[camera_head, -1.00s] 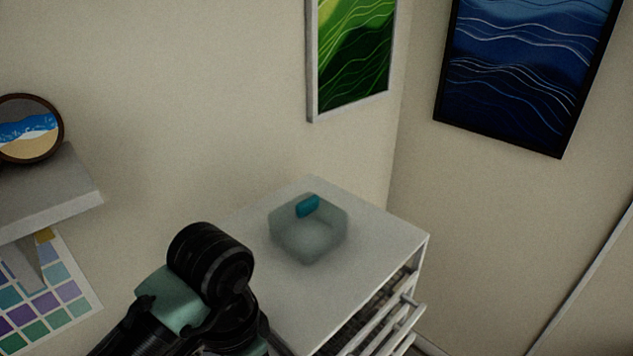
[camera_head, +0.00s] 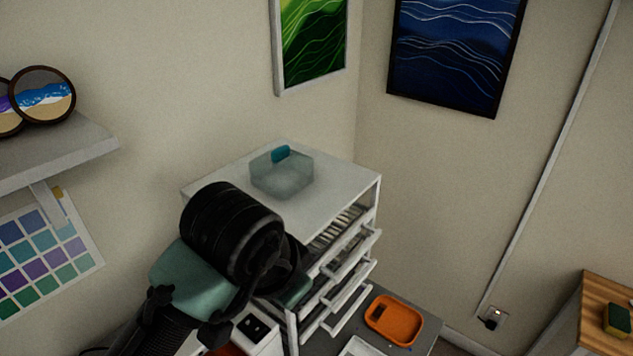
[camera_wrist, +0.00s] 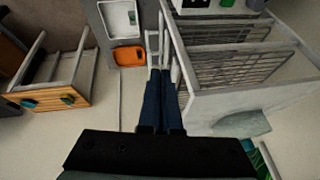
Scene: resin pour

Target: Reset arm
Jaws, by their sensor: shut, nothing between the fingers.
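My gripper (camera_wrist: 160,76) shows in the wrist view with its two dark blue fingers together and nothing between them. It is in the air, and in that view the fingertips overlap the edge of the white drawer cabinet (camera_wrist: 225,102). I cannot tell how far apart they are. In the head view my black and teal arm rises from the lower left in front of the cabinet (camera_head: 340,195), and my fingers are hidden.
A translucent hexagonal container (camera_head: 282,180) with a teal piece (camera_head: 280,154) at its rim stands on the cabinet. The cabinet's drawers (camera_head: 345,285) stick out. An orange tray (camera_head: 394,320) lies beside it. A wall shelf (camera_head: 60,150) is left; a wooden-topped table (camera_head: 590,318) is right.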

